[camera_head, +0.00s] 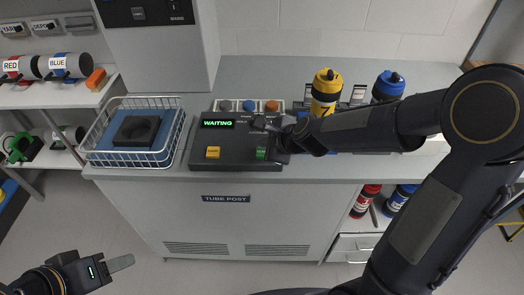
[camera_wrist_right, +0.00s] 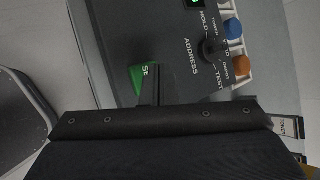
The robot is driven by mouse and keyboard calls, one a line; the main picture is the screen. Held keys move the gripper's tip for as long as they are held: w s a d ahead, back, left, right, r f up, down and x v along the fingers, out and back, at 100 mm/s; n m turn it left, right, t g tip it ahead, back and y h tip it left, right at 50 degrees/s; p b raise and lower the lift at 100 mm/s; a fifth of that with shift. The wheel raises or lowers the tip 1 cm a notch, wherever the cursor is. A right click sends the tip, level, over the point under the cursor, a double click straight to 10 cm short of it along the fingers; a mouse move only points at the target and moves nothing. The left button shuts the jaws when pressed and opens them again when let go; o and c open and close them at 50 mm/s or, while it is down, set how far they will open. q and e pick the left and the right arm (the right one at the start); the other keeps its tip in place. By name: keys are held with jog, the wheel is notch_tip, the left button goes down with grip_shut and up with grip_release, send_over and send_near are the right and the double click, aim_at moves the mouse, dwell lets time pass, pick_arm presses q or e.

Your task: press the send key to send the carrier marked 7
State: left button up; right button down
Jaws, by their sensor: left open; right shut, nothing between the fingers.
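The control panel (camera_head: 236,163) lies on the counter; its display (camera_head: 217,124) reads WAITING in green. The green send key (camera_head: 261,153) is at its front right, and also shows in the right wrist view (camera_wrist_right: 139,78), where my fingers partly cover it. My right gripper (camera_wrist_right: 155,85) is shut and empty, its tips right at the key; whether they touch or press it I cannot tell. The yellow carrier (camera_head: 324,101) marked 7 stands upright behind my right arm. My left gripper (camera_head: 120,264) is open and empty, low at the left, away from the counter.
A yellow key (camera_head: 213,152) is left of the send key. The address knob (camera_wrist_right: 212,47) is behind it. A wire basket (camera_head: 132,160) stands left of the panel. A blue-capped carrier (camera_head: 388,87) stands at the right. Red and blue carriers lie on the left shelf (camera_head: 88,96).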

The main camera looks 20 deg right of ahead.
jog(key=shift+f, duration=0.2)
jog(key=shift+f+b, duration=0.25)
jog(key=shift+b, duration=0.15)
